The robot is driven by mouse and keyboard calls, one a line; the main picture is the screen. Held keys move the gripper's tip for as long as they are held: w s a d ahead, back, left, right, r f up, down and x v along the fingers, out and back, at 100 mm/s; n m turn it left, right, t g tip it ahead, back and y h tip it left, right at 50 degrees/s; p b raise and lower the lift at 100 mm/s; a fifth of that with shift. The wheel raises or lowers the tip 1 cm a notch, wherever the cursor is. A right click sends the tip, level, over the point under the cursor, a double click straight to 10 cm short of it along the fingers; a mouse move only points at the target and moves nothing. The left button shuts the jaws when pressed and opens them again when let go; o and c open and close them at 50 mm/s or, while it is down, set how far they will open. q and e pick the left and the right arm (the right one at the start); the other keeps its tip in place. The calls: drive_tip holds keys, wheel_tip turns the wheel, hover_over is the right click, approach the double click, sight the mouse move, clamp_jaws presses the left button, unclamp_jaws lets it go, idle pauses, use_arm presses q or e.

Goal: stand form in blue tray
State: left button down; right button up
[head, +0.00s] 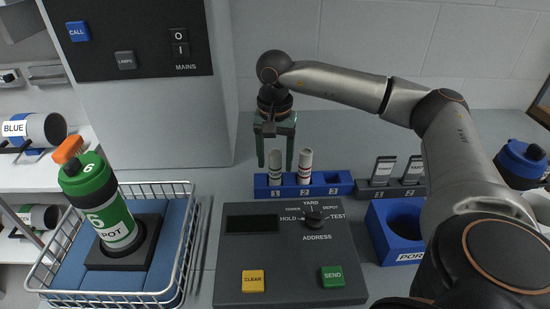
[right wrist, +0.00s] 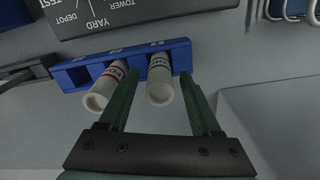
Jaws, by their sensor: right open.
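A blue tray (head: 345,183) with numbered slots stands behind the grey console; it also shows in the right wrist view (right wrist: 183,54). A pale rolled form (head: 275,168) stands upright in slot 1, and another with red-and-dark marking (head: 305,168) stands in slot 2. The third slot looks empty. My right gripper (head: 275,160) is open, pointing down at the slot 1 form. In the right wrist view, the slot 1 form (right wrist: 159,85) shows between the open fingers (right wrist: 160,92), and the marked form (right wrist: 104,90) lies beside the left finger. My left gripper is out of view.
The grey console (head: 290,255) with a knob and buttons is in front. A wire basket (head: 190,235) holding a green bottle (head: 100,205) is at left. A dark rack with cards (head: 385,170) and a blue holder (head: 400,253) are at right.

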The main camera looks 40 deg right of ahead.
wheel_tip(320, 180, up, 12)
drive_tip(key=p, duration=0.1)
drive_tip(key=shift+r, duration=0.2)
idle(2.4)
